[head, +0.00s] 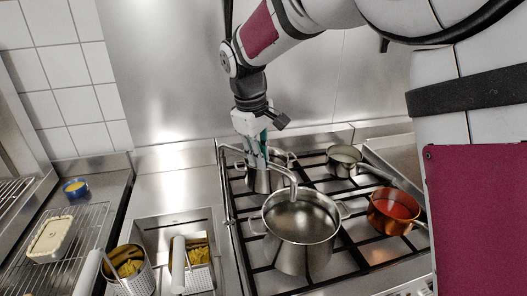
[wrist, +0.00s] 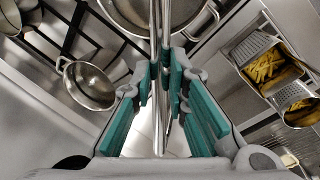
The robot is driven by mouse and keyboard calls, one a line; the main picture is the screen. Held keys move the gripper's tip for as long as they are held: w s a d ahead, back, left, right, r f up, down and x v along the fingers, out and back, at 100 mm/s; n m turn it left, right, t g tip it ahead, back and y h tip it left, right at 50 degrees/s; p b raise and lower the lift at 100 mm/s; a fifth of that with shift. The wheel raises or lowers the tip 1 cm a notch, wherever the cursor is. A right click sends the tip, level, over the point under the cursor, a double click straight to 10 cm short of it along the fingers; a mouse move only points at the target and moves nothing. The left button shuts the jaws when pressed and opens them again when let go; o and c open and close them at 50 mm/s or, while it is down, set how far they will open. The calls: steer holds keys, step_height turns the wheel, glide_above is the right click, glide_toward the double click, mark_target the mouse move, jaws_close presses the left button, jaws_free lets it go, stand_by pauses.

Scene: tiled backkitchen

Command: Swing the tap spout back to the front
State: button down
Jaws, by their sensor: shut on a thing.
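The tap spout (head: 285,173) is a thin metal pipe that runs over the stove, and its down-turned end hangs over the large steel pot (head: 300,248). My gripper (head: 262,162) is shut on the spout from above. In the wrist view the spout (wrist: 160,30) runs between the teal finger pads of my gripper (wrist: 161,85). The upright part of the tap (head: 224,185) stands at the stove's left edge. My fingers partly hide the middle of the spout.
A steel pot (head: 258,182) stands behind the large pot, close under my gripper. A saucepan (head: 343,158) and a copper pan (head: 392,212) with red contents stand on the right. Baskets with yellow food (head: 128,268) are at the left. Steel counter (head: 170,185) lies clear behind them.

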steer(key=s+a+m+g+p, duration=0.1)
steer(key=s+a+m, duration=0.3)
steer(key=a+m, duration=0.3)
steer(key=shift+s+a+m+h+p, duration=0.15)
steer(key=shift+a+m+h+p, duration=0.25)
steer(key=shift+a, duration=0.2)
steer(key=shift+r, duration=0.1)
steer(key=c, duration=1.6)
jaws_free()
steer(key=shift+o, duration=0.2)
step_height(320, 180, up, 12)
steer(key=a, duration=0.2)
steer(key=shift+s+a, duration=0.15)
steer(key=shift+s, duration=0.1)
